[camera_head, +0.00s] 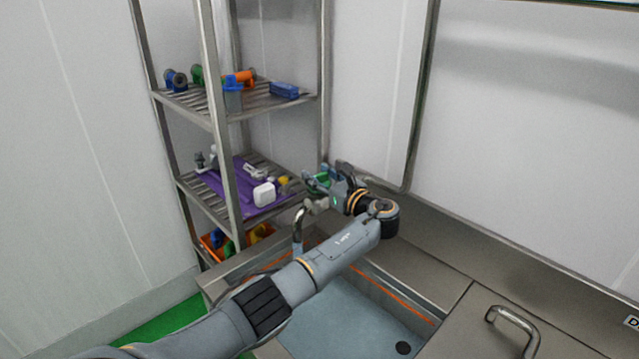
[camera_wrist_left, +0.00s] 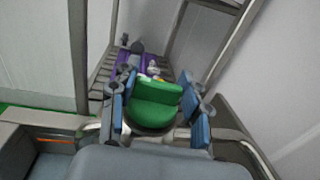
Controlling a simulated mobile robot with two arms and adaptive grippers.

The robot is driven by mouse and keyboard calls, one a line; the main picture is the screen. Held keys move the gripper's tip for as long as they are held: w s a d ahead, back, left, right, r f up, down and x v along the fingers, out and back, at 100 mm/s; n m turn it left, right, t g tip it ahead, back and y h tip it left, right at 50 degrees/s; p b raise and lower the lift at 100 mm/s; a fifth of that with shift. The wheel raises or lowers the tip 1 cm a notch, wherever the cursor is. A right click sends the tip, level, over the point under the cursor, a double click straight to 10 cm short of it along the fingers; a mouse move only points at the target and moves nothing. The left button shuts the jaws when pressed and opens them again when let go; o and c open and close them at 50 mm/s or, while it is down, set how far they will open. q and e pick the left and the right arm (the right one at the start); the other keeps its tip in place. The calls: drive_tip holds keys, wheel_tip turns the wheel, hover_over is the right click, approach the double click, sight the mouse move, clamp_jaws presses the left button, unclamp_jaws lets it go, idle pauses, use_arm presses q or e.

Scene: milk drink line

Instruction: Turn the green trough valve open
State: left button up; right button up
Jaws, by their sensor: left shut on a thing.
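The green trough valve (camera_wrist_left: 155,102) shows in the left wrist view as a rounded green handle between my two blue-padded fingers. In the head view only a small part of the green valve (camera_head: 319,183) shows, above the curved metal spout at the trough's back corner. My left gripper (camera_head: 325,182) is shut on the valve, with one finger on each side of it; the gripper also shows in the left wrist view (camera_wrist_left: 160,118). The valve's base is hidden by the gripper. My right gripper is in neither view.
The trough (camera_head: 345,310) holds bluish liquid or has a bluish floor, with a dark round spot. A metal rack (camera_head: 222,120) stands behind it with fittings, a purple mat (camera_head: 222,190) and an orange crate. A metal handle (camera_head: 515,325) rises from the counter at right.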

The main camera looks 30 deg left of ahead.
use_arm(q)
drive_tip(key=shift+n+g+y+b, duration=0.4)
drive_tip(key=shift+n+g+b, duration=0.35)
drive_tip(key=shift+g, duration=0.25)
drive_tip(key=o, duration=1.2)
drive_tip(key=v, duration=1.2)
drive_tip(key=shift+w, duration=0.1)
